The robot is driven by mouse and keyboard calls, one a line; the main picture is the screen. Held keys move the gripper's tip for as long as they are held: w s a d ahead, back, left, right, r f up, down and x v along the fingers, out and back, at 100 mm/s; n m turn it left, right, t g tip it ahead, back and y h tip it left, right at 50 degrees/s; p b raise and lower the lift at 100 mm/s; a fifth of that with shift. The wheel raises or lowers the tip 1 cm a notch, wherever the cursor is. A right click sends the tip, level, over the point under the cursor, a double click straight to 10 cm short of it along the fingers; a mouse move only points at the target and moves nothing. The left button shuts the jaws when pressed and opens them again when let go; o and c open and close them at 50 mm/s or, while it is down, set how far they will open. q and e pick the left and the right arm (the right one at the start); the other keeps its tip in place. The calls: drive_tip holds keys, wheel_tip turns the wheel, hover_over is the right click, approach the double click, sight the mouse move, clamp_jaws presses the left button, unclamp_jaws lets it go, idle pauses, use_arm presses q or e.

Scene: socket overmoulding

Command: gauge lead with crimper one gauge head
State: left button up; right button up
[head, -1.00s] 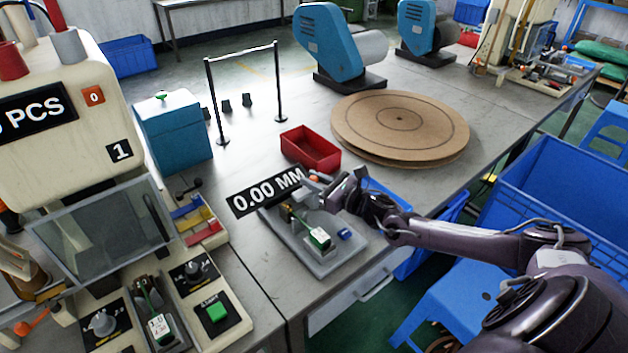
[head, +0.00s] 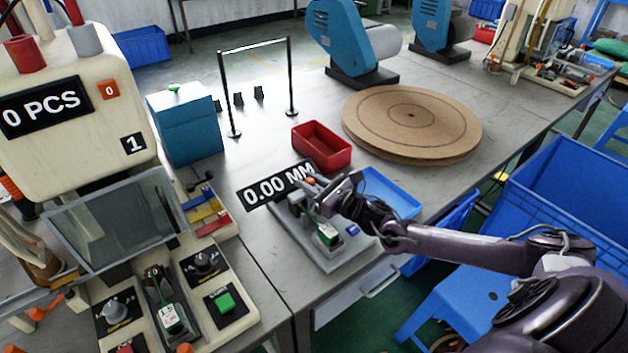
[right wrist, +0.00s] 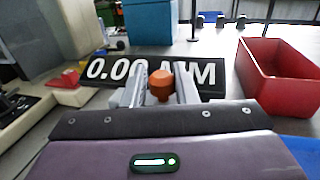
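The gauge (head: 330,258) is a grey plate with a fixture and a black display reading 0.00 MM (head: 275,186). A lead piece with a green and white end (head: 328,235) lies in the fixture. My right gripper (head: 322,190) is over the back of the gauge, beside an orange knob (head: 310,181). In the right wrist view the fingers (right wrist: 160,88) stand apart with the orange knob (right wrist: 160,84) between them; contact is not clear. The crimper (head: 70,130) at left shows 0 PCS, with a similar green and white piece (head: 170,318) in its front slot.
A red bin (head: 322,148) stands behind the gauge and a blue tray (head: 392,192) to its right. Brown discs (head: 412,122) lie farther back. A black frame stand (head: 256,88) and a blue box (head: 185,125) stand behind left. Blue crates (head: 570,190) are off the table's right.

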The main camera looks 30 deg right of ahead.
drive_tip(key=o, duration=0.3)
drive_tip(key=shift+a, duration=0.3)
drive_tip(key=shift+o, duration=0.2)
drive_tip(key=shift+d, duration=0.15)
drive_tip(key=shift+s+d+f, duration=0.1)
drive_tip(key=shift+s+d, duration=0.05)
drive_tip(key=shift+s, duration=0.2)
drive_tip(key=v, duration=0.7)
drive_tip(key=shift+b, duration=0.3)
drive_tip(key=shift+s, duration=0.1)
